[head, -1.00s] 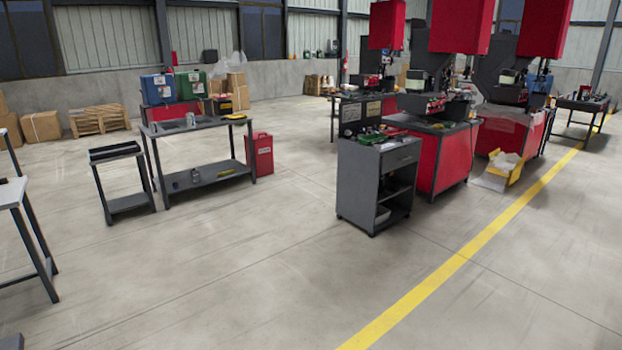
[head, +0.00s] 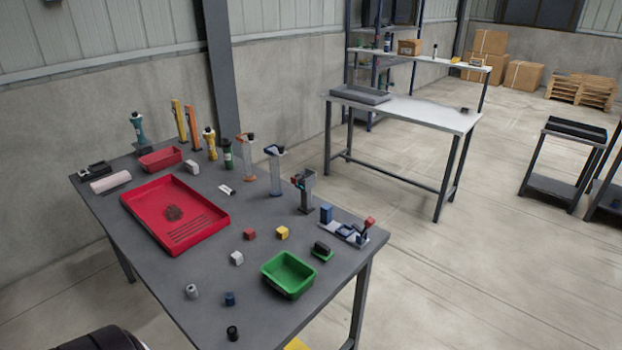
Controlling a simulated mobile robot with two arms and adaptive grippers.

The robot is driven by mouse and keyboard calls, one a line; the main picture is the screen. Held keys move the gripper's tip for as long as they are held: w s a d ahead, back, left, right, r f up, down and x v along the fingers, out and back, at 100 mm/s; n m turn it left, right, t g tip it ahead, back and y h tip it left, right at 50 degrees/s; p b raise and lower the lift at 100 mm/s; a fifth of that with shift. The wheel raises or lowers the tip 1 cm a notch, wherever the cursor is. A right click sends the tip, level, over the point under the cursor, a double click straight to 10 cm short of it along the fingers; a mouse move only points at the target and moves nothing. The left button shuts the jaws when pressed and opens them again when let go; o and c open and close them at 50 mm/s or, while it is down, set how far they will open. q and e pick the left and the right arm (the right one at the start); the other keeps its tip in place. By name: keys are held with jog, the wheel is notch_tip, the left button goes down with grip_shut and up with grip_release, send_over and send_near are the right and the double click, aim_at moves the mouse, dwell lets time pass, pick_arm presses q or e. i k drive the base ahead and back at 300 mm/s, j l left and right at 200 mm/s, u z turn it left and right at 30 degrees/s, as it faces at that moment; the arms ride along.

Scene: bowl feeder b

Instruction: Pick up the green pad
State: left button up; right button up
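Near the front right of the grey table (head: 200,290) lies a small flat green piece (head: 326,258) with a dark block (head: 321,247) on it. It may be the green pad, but it is too small to be sure. A green open tray (head: 289,285) stands just left of it and looks empty. Neither of my grippers is in view.
A red tray (head: 150,208), small cubes and several upright holders stand on the table. A small rack (head: 345,236) stands near its right edge. A white-topped table (head: 420,110) stands behind, with open floor (head: 450,290) to the right.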

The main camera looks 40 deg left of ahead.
aim_at(321, 251)
jog(key=i+u, duration=0.2)
jog(key=u, duration=0.2)
jog(key=i+l+u, duration=0.15)
jog(key=u, duration=0.3)
jog(key=i+l+u, duration=0.1)
jog(key=u, duration=0.3)
jog(key=i+l+u, duration=0.1)
jog(key=l+u, duration=0.3)
jog(key=i+l+u, duration=0.1)
jog(key=u, duration=0.35)
jog(key=l, duration=0.1)
